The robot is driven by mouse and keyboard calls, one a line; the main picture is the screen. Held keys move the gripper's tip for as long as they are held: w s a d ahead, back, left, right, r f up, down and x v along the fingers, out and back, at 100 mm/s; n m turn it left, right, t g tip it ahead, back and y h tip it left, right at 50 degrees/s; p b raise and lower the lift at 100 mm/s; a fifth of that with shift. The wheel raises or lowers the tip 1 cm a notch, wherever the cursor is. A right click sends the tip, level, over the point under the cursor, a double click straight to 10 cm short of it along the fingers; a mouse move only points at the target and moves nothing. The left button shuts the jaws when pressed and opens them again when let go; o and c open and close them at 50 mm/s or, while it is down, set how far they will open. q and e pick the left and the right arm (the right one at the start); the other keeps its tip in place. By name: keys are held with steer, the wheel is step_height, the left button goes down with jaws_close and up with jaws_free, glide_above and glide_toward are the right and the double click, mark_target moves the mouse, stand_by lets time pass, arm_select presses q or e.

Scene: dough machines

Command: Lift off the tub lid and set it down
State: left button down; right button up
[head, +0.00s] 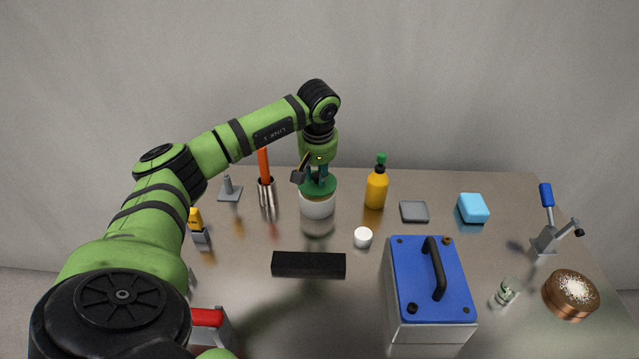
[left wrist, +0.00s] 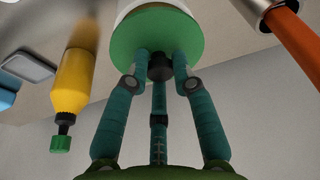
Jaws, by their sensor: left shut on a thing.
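The tub (head: 317,208) is a white round container standing near the back middle of the table. Its green lid (head: 320,189) is on or just at the top of the tub; I cannot tell whether there is a gap. My left gripper (head: 318,183) comes down from above and is shut on the lid's dark knob. In the left wrist view the teal fingers (left wrist: 160,72) close around the black knob (left wrist: 160,66) in the middle of the green lid (left wrist: 155,35). A strip of the white tub (left wrist: 150,6) shows behind the lid. My right gripper is out of view.
A metal cup with an orange handle (head: 264,165) stands close left of the tub. A yellow bottle (head: 376,188) stands close right. A white cap (head: 363,237), black bar (head: 308,265) and blue-topped box (head: 431,283) lie nearer. Bare table shows between the cap and grey pad (head: 414,211).

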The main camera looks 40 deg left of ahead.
mark_target(317, 175)
arm_select(q)
steer(key=shift+r+p, duration=1.9)
steer(key=shift+r, duration=0.55)
